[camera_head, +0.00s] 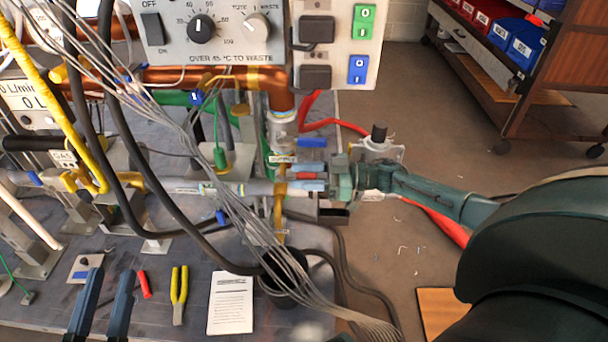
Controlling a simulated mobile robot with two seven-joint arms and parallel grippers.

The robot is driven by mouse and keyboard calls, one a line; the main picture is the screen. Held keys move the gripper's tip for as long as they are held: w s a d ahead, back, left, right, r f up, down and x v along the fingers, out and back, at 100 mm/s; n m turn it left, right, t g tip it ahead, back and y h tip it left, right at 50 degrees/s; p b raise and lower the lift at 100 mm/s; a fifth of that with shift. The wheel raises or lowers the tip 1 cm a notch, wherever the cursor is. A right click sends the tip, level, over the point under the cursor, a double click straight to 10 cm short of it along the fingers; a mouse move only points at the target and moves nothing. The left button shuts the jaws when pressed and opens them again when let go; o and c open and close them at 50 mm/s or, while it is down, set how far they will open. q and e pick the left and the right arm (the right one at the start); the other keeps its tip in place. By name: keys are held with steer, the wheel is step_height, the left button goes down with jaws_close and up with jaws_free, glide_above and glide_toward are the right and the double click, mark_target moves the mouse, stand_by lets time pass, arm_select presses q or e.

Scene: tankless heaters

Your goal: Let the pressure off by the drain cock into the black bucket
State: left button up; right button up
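The black bucket (280,294) stands low at the bench's front edge, partly hidden by grey wires and a black hose. Above it, a thin yellow-brass drain pipe (279,212) runs down from the valve group at the heater's outlet. Small blue and red lever handles show there; I cannot tell which is the drain cock. My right gripper (322,183) comes in from the right and is at these handles. Its fingertips blend with the fittings, so its grip is unclear. Two parallel dark-blue bars at bottom left look like my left gripper's fingers (104,303), apart and with nothing between them.
A control panel (215,28) with knobs hangs above copper pipes. Black hoses and grey wires cross in front of the bench. A red screwdriver (144,284), yellow pliers (180,296) and a paper sheet (231,302) lie on it. A shelf cart (505,75) with bins stands back right.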

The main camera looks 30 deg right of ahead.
arm_select(q)
steer(key=shift+a+y+p, duration=0.1)
steer(key=shift+y+p, duration=0.2)
steer(key=shift+p, duration=0.7)
arm_select(e)
steer(key=v, duration=1.3)
arm_select(q)
steer(key=shift+s+r, duration=0.1)
